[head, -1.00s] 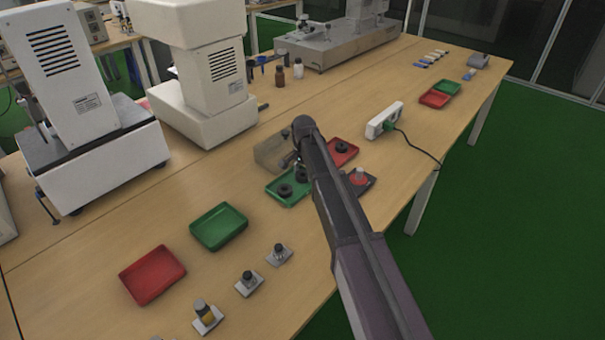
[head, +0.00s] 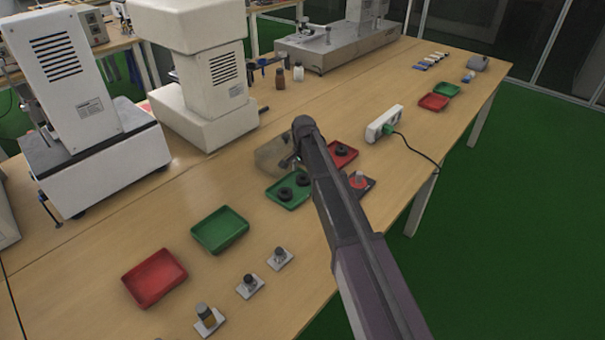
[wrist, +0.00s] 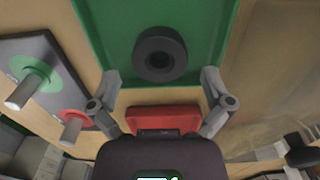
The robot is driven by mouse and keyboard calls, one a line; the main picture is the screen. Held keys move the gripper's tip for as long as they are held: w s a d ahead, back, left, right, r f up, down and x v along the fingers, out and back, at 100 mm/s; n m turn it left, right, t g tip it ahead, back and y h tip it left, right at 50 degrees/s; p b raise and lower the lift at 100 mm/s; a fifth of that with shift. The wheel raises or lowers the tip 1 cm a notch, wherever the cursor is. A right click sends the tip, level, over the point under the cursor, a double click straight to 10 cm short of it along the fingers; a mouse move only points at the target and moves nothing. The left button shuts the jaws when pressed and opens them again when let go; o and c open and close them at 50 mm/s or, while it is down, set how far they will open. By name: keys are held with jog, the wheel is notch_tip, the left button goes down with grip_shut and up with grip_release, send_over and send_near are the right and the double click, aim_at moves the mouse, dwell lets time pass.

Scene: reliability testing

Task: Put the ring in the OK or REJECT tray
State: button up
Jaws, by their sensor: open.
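In the wrist view, one black ring (wrist: 160,55) lies in the green tray (wrist: 222,20), ahead of my gripper (wrist: 161,78). The fingers are spread and empty, one to each side below the ring. A red tray (wrist: 162,119) shows beyond the palm. In the head view my arm hides most of the gripper.
A dark plate (head: 368,186) with a red disc and peg stands right of the arm. A tan block (head: 270,155) sits beside the green tray. An empty green tray (head: 220,230), an empty red tray (head: 154,278) and several small gauges (head: 249,286) stand at front left.

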notch_tip(320, 180, up, 11)
jog(key=p, duration=1)
jog(key=shift+f, duration=0.15)
dwell(0.6)
jog(key=s+d+n, duration=0.3)
jog(key=s+d, duration=0.7)
jog(key=s, duration=0.3)
jog(key=s+d+n, duration=0.4)
jog(key=s+d, duration=0.7)
jog(key=s, duration=0.3)
jog(key=shift+s+d+n, duration=0.2)
jog(key=shift+s+n, duration=0.05)
jog(key=shift+n, duration=0.05)
jog(key=shift+r+p, duration=0.55)
jog(key=shift+p, duration=0.05)
